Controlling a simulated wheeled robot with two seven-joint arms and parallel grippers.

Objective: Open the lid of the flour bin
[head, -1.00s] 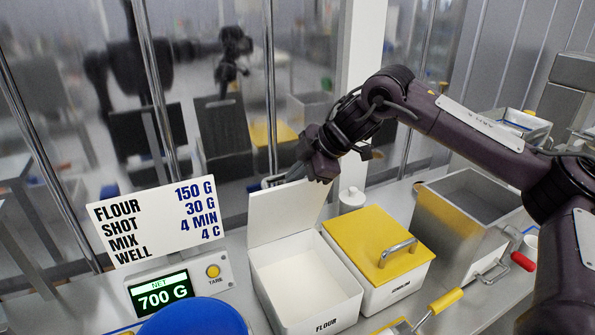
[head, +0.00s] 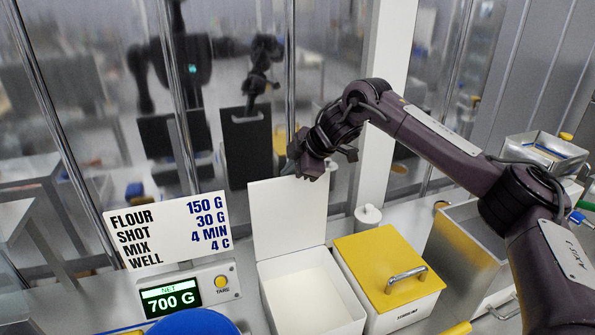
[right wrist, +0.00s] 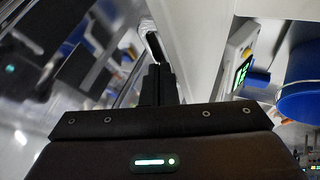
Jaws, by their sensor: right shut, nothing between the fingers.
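The flour bin (head: 312,292) is a white box left of the yellow-lidded bin. Its white lid (head: 288,218) stands upright at the back edge, and the bin's inside shows pale and open. My right gripper (head: 290,167) is above the lid's top edge, reaching in from the right; the head view does not show clearly whether it touches. In the right wrist view my fingers (right wrist: 158,80) are together with nothing between them, beside a long pale surface and a white rounded piece. My left gripper is not in view.
A yellow-lidded bin (head: 385,262) with a metal handle stands right of the flour bin. A recipe sign (head: 168,230) and a scale (head: 180,290) reading 700 G stand left. A white bottle (head: 368,216) is behind. A glass wall with metal posts rises behind the counter.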

